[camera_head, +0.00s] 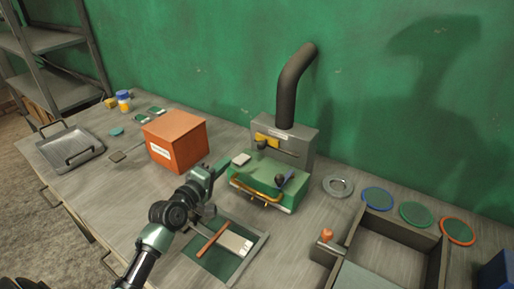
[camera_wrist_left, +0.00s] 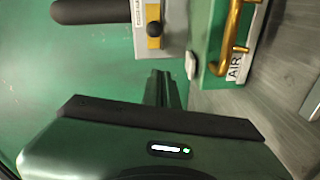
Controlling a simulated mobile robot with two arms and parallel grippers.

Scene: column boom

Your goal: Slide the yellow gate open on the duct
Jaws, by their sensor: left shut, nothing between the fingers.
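The duct is a grey box (camera_head: 298,145) with a black pipe (camera_head: 290,90) rising from its top, against the green wall. The yellow gate (camera_head: 268,139) is a small plate with a dark round knob on the upper left of the box's front. In the left wrist view the gate (camera_wrist_left: 154,43) shows beside a white label. My left gripper (camera_head: 224,165) is shut and empty, left of the green unit and short of the gate. Its fingers (camera_wrist_left: 163,76) point towards the duct and appear apart from the gate. My right gripper is not in view.
A green unit (camera_head: 262,176) with a brass handle stands in front of the duct. An orange box (camera_head: 175,140) is left of my gripper. A framed board (camera_head: 250,254) lies below my arm. A grey open tray (camera_head: 402,232) is at right.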

